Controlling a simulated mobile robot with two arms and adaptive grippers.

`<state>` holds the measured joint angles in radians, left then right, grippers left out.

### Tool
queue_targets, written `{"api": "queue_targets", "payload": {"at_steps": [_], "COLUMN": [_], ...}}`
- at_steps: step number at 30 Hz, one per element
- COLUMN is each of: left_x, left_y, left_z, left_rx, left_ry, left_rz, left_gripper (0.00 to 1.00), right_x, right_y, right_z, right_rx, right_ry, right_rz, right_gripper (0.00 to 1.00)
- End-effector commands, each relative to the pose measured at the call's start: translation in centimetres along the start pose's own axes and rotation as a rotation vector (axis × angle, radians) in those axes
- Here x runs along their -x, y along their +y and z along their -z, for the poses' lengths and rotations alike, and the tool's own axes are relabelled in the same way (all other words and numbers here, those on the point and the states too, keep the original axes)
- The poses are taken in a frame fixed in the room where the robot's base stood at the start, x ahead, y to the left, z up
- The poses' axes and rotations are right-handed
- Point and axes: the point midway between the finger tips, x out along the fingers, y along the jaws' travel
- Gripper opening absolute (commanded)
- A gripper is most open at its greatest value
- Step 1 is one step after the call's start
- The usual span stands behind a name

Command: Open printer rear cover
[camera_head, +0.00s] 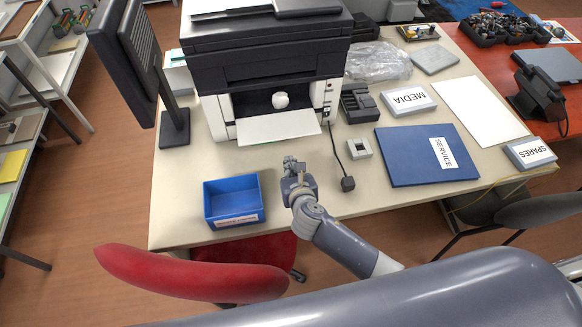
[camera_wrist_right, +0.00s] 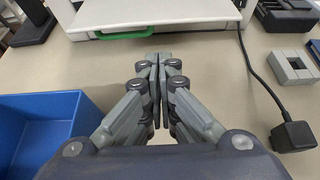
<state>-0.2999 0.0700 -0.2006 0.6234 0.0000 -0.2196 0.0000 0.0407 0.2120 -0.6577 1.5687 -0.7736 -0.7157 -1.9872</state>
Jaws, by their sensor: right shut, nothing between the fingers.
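The printer (camera_head: 265,75) is a black and white machine at the back of the table, left of centre. A white panel (camera_head: 278,127) is folded down at its front, with a white round part (camera_head: 281,100) in the opening above it. In the right wrist view the panel (camera_wrist_right: 170,12) lies at the top, with a green handle (camera_wrist_right: 125,34) at its edge. My right gripper (camera_head: 293,162) is shut and empty over the table in front of the panel, apart from it. Its fingers meet in the right wrist view (camera_wrist_right: 158,62). My left gripper is not in view.
A blue bin (camera_head: 234,201) stands left of my right gripper. A black block on a cable (camera_head: 347,184) and a small grey frame (camera_head: 360,149) lie to its right. A monitor (camera_head: 140,50) stands left of the printer.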

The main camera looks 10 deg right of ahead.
Motion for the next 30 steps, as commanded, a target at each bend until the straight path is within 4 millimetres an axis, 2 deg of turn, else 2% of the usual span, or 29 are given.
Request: {"api": "queue_targets", "payload": {"at_steps": [4, 11, 14, 16, 20, 23, 30], "left_x": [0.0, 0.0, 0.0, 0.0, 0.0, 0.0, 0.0], "left_y": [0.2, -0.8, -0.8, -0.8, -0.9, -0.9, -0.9], "left_z": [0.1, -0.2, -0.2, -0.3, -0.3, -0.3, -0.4], "left_rx": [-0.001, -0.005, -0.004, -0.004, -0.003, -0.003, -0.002], "left_ry": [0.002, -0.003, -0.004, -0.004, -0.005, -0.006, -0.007], "left_rz": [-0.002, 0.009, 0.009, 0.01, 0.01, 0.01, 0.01], "left_gripper": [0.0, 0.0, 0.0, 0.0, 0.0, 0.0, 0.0], "right_x": [0.9, 1.1, 1.5, 2.1, 4.1, 6.2, 12.9], "right_y": [-0.1, -0.1, -0.3, -0.9, -2.7, -4.3, -7.7], "right_z": [0.0, -0.1, 0.1, 0.3, 1.3, 2.3, 5.3], "right_rx": [0.0, -0.003, -0.059, -0.165, -0.502, -0.819, -1.616], "right_ry": [0.001, 0.001, 0.012, 0.032, 0.092, 0.141, 0.228], "right_rz": [0.001, 0.001, 0.012, 0.031, 0.105, 0.186, 0.46], "right_gripper": [0.0, 0.0, 0.0, 0.0, 0.0, 0.0, 0.0]}}
